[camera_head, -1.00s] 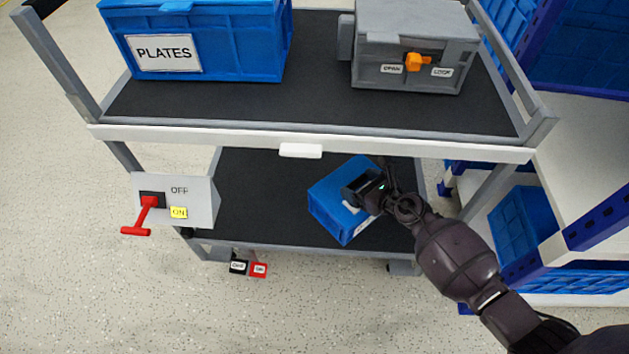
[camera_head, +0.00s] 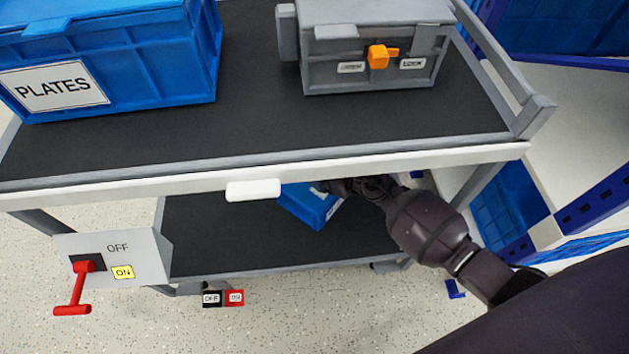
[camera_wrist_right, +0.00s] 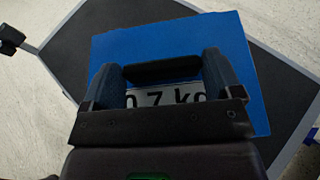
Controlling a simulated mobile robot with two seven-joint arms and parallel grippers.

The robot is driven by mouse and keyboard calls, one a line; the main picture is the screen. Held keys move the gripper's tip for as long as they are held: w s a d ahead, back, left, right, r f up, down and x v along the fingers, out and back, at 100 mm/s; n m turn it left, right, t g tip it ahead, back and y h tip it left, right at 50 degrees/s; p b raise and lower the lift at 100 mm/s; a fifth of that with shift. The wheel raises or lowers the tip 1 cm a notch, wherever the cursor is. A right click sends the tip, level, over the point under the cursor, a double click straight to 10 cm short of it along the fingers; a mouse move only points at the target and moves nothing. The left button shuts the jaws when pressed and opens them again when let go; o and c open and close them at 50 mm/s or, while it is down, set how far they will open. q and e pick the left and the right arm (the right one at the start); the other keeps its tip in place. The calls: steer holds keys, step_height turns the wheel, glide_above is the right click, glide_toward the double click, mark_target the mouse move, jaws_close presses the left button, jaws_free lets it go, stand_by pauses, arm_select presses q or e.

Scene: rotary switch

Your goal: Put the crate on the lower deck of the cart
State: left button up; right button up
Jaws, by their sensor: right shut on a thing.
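The small blue crate (camera_head: 309,206) is at the lower deck (camera_head: 215,235) of the cart, partly hidden under the upper deck's front edge. My right gripper (camera_head: 345,187) reaches in under the upper deck and is shut on the crate. In the right wrist view the crate (camera_wrist_right: 225,60) fills the middle, with a label reading 0.7 kg between the fingers of my gripper (camera_wrist_right: 160,80). The lower deck's dark surface (camera_wrist_right: 70,65) shows around it. I cannot tell whether the crate touches the deck. My left gripper is not in view.
A large blue PLATES crate (camera_head: 150,60) and a grey box with an orange knob (camera_head: 378,57) stand on the upper deck (camera_head: 250,120). A switch panel with a red lever (camera_head: 82,285) sticks out at the cart's left. Shelving (camera_head: 585,120) stands on the right.

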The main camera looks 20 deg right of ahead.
arm_select(q)
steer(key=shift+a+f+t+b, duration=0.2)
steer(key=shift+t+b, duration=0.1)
steer(key=shift+b, duration=0.25)
arm_select(e)
steer(key=shift+w+f, duration=0.1)
steer(key=shift+f, duration=1)
step_height(320, 180, down, 3)
steer(key=shift+r+b, duration=0.1)
steer(key=shift+b, duration=0.9)
steer(key=shift+f, duration=0.3)
steer(key=shift+b, duration=0.35)
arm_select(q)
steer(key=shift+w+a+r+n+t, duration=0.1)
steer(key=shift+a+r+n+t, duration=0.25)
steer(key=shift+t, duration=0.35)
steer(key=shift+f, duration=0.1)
arm_select(e)
steer(key=shift+r, duration=0.1)
steer(key=o, duration=1.7)
steer(key=shift+f, duration=0.25)
steer(key=shift+c, duration=0.2)
steer(key=shift+r, duration=0.1)
